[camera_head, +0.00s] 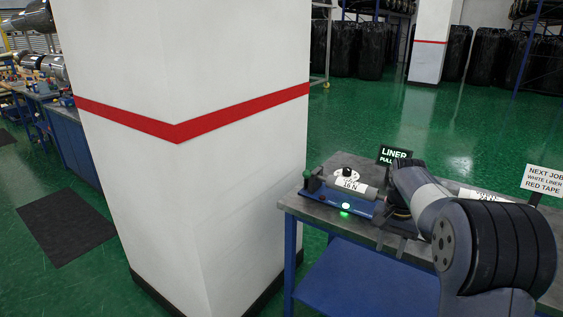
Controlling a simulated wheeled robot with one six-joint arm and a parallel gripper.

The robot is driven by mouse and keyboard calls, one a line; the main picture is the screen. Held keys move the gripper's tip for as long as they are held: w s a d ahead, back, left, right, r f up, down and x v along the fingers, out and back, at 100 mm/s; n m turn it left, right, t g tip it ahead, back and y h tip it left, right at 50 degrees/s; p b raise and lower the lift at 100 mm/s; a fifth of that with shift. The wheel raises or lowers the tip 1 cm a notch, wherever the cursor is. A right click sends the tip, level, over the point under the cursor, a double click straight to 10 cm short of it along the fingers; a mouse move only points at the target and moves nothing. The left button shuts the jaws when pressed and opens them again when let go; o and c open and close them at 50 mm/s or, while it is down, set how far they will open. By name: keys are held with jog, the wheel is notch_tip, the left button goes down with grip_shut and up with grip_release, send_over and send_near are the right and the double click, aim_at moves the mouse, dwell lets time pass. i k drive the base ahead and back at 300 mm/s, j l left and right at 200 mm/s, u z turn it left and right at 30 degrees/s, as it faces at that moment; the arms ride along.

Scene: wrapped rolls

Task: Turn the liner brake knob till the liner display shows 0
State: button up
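The liner brake knob (347,173) is a small black knob on a round white dial, on top of a blue-based unit at the left end of the workbench. Just below it a white plate, which looks like the liner display (347,184), reads 16 N. A black sign (394,155) reading LINER PULL stands behind the unit. My gripper (391,243) hangs over the bench's front edge, right of the unit and apart from the knob. Its two dark fingers appear spread with nothing between them. My arm hides part of the bench behind it.
A green lamp (345,206) glows on the unit's front. A large white pillar (190,130) with a red band stands left of the workbench (313,212). A NEXT JOB sign (543,180) stands at the right, reading white liner, red tape. Green floor is open behind.

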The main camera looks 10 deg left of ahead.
aim_at(347, 171)
jog(key=i+j+u, duration=0.15)
jog(key=i+u, duration=0.55)
jog(key=i+z, duration=0.35)
jog(key=i, duration=0.15)
jog(key=i+j+z, duration=0.25)
jog(key=i+z, duration=0.15)
jog(key=i+j+z, duration=0.35)
jog(key=i, duration=0.15)
